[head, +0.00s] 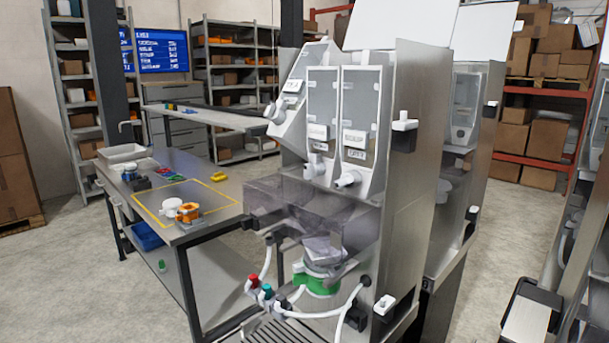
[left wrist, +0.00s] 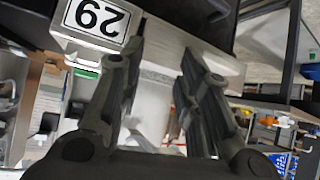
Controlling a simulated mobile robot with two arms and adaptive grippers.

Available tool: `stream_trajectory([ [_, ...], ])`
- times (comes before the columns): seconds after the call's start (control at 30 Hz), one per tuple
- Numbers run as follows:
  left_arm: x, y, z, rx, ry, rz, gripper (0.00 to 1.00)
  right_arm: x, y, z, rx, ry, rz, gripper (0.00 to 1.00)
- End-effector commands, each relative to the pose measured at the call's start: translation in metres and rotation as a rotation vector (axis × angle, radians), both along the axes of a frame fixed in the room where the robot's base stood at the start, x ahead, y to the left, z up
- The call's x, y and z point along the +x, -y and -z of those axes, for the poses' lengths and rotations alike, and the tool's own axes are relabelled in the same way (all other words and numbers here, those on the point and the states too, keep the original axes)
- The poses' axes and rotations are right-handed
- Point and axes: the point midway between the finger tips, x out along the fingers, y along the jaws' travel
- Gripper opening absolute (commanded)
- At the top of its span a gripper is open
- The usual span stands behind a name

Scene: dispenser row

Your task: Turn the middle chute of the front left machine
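The front left machine (head: 405,190) is a tall steel cabinet in the head view. Its front carries three white chutes: the left one (head: 276,114), the middle one (head: 314,166) and the right one (head: 348,180). The middle chute sits below a clear-fronted canister and points down and toward the front left. My left gripper (left wrist: 162,52) shows only in the left wrist view; its two dark fingers are apart with nothing between them. No chute can be made out there. My right gripper is in neither view.
A clear guard (head: 275,205) and a green-based holder (head: 318,284) with hoses are below the chutes. A steel workbench (head: 225,255) stands left. A second machine (head: 470,150) is behind. In the left wrist view, a number plate (left wrist: 97,20) appears upside down beyond the fingers.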

Motion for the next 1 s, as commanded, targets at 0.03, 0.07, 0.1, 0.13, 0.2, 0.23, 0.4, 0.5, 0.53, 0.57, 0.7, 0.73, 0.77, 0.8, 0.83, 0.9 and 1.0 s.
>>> stream_trajectory([
  [0.03, 0.014, 0.007, -0.025, -0.015, 0.057, 0.030, 0.32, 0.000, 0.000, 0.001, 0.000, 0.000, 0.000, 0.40],
  [0.07, 0.021, 0.012, -0.038, -0.027, 0.085, 0.047, 0.32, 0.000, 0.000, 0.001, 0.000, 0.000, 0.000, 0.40],
  [0.1, 0.029, 0.018, -0.056, -0.044, 0.122, 0.069, 0.32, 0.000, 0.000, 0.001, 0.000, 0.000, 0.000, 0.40],
  [0.13, 0.035, 0.022, -0.069, -0.056, 0.147, 0.086, 0.32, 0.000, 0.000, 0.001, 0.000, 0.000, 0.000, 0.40],
  [0.2, 0.047, 0.031, -0.099, -0.082, 0.204, 0.125, 0.32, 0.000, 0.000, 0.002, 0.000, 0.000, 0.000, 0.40],
  [0.23, 0.052, 0.035, -0.112, -0.093, 0.227, 0.138, 0.32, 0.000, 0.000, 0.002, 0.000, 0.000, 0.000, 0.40],
  [0.4, 0.076, 0.048, -0.178, -0.149, 0.337, 0.208, 0.32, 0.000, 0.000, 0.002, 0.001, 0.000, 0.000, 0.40],
  [0.5, 0.088, 0.052, -0.219, -0.182, 0.395, 0.240, 0.32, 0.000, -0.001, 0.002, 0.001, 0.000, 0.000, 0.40],
  [0.53, 0.091, 0.052, -0.232, -0.191, 0.412, 0.248, 0.32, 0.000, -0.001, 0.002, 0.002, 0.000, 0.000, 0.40],
  [0.57, 0.093, 0.053, -0.244, -0.202, 0.429, 0.257, 0.32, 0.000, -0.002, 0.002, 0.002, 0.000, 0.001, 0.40],
  [0.7, 0.101, 0.053, -0.300, -0.247, 0.496, 0.287, 0.32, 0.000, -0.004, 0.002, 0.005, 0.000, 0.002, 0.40],
  [0.73, 0.103, 0.052, -0.311, -0.255, 0.510, 0.291, 0.32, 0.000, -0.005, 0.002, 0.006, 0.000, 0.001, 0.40],
  [0.77, 0.103, 0.051, -0.321, -0.264, 0.521, 0.296, 0.32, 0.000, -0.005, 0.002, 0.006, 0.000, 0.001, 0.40],
  [0.8, 0.104, 0.050, -0.334, -0.275, 0.537, 0.300, 0.32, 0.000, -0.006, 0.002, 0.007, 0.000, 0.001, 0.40],
  [0.83, 0.104, 0.049, -0.344, -0.283, 0.545, 0.303, 0.32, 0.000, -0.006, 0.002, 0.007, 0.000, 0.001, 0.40],
  [0.9, 0.105, 0.047, -0.362, -0.300, 0.566, 0.309, 0.32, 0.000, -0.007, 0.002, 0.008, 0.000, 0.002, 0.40],
  [1.0, 0.105, 0.045, -0.380, -0.318, 0.584, 0.313, 0.32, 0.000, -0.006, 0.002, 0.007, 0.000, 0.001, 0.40],
])
